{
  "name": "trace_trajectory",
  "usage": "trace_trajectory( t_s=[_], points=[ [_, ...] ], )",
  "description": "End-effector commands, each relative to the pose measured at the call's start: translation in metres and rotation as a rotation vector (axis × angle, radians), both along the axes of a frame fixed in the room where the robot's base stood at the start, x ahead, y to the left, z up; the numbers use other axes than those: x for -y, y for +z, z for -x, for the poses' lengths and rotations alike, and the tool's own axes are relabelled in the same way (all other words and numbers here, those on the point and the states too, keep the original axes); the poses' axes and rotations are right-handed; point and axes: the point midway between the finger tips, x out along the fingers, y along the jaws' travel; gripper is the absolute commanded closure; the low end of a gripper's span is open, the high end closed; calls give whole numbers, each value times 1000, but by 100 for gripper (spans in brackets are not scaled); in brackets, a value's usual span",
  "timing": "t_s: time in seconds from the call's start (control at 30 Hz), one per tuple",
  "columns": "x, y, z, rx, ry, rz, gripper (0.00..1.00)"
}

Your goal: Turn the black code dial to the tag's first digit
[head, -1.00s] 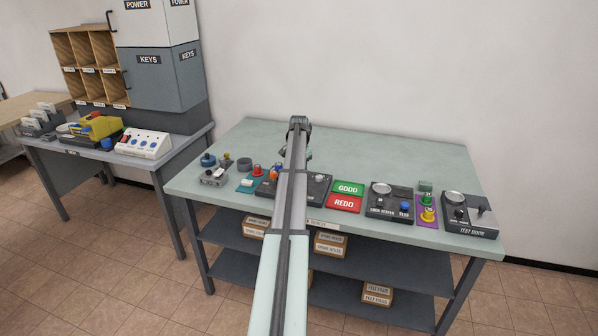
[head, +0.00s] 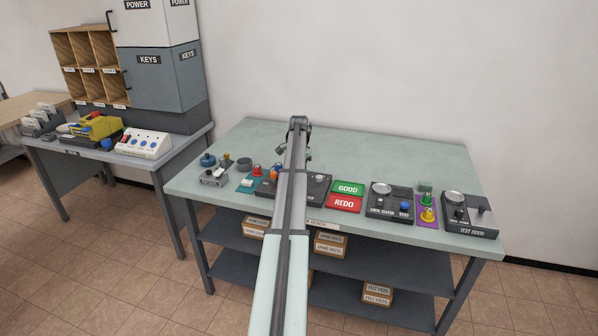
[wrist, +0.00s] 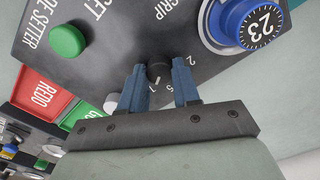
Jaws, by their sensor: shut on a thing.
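In the wrist view, the black code dial (wrist: 155,72) sits on a dark panel (wrist: 112,50) between my two blue fingers. My gripper (wrist: 159,68) is shut on the dial. Digits such as 1, 2 and 5 are printed around it, partly covered by the fingers. The dial's exact setting is hard to read. A blue round piece (wrist: 243,22) with a dark face reading "23" is at the upper right of the panel. In the head view, my arm hides the gripper and the dial; part of the dark panel (head: 318,184) shows beside it. I cannot make out a separate tag.
A green button (wrist: 67,40) and a white knob are near the fingers on the panel. Green GOOD (head: 348,188) and red REDO (head: 344,204) pads lie to the right, then the lock tester (head: 388,205) and test door (head: 470,222). Small parts (head: 214,177) stand at the table's left.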

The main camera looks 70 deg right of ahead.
Motion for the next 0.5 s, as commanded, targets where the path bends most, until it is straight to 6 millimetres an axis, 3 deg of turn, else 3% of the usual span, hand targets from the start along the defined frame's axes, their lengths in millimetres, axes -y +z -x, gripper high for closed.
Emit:
trace_trajectory(
  t_s=[0.3, 0.5],
  points=[
    [0, 0, 0, 0, 1, 0, 43],
    [0, 0, 0, 0, 1, 0, 43]
  ],
)
